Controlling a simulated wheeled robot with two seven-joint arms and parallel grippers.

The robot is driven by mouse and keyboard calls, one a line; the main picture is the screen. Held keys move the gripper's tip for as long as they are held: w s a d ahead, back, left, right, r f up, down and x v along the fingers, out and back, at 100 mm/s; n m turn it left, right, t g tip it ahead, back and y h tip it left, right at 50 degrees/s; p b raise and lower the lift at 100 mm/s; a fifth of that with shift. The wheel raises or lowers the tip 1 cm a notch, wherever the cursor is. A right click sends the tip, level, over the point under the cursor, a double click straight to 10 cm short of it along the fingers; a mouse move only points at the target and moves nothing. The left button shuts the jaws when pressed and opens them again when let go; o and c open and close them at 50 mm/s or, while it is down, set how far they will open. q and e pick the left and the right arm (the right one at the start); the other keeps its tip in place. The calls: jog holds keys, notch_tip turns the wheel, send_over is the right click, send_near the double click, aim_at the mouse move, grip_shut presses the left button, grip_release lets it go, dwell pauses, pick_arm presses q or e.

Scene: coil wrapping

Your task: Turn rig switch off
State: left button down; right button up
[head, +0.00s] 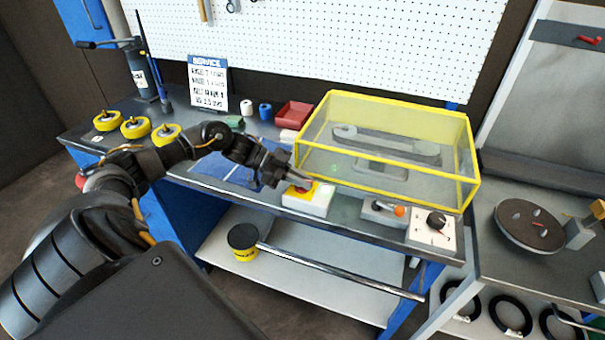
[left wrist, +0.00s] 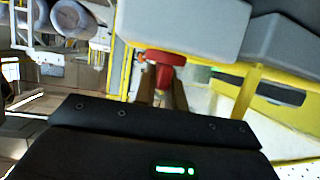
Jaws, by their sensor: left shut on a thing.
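My left gripper (head: 299,181) reaches in from the left to the front edge of the bench. It is shut on the red knob (left wrist: 165,58) of a small white switch box with a yellow top (head: 308,200). In the left wrist view the red knob shows at the ends of the two fingers (left wrist: 161,85). In the head view the gripper covers part of the knob. A lever with an orange tip (head: 399,211) and a white box with a black dial (head: 436,221) sit to the right. My right gripper is not in view.
A yellow-framed clear guard (head: 400,180) covers a grey belt rig (head: 385,143) just behind the switch box. Yellow-rimmed spools (head: 136,127), a red tray (head: 294,114) and a service sign (head: 208,84) stand on the bench. A side table (head: 510,275) is at the right.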

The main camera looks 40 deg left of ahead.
pick_arm(q)
jog(key=n+t+y+p, duration=0.2)
jog(key=p, duration=0.2)
jog(key=n+t+y+p, duration=0.2)
jog(key=n+p, duration=0.1)
jog(key=p, duration=0.2)
jog(key=n+t+y+p, duration=0.2)
jog(key=n+p, duration=0.1)
jog(key=p, duration=0.2)
jog(key=shift+d+r+y, duration=0.1)
jog(key=shift+r+y, duration=0.2)
jog(key=shift+y, duration=0.1)
jog(key=shift+f+n+t+y+p, duration=0.15)
jog(key=shift+n+t+y+p, duration=0.35)
jog(key=shift+n+y, duration=0.9)
jog(key=n+y, duration=0.3)
jog(key=y, duration=0.1)
jog(key=shift+f+n+y, duration=0.15)
jog(key=shift+n+y, duration=0.15)
jog(key=shift+n, duration=0.1)
jog(key=shift+n+y, duration=0.9)
jog(key=shift+y, duration=0.2)
jog(key=c, duration=1.5)
grip_release()
jog(key=shift+o, duration=0.2)
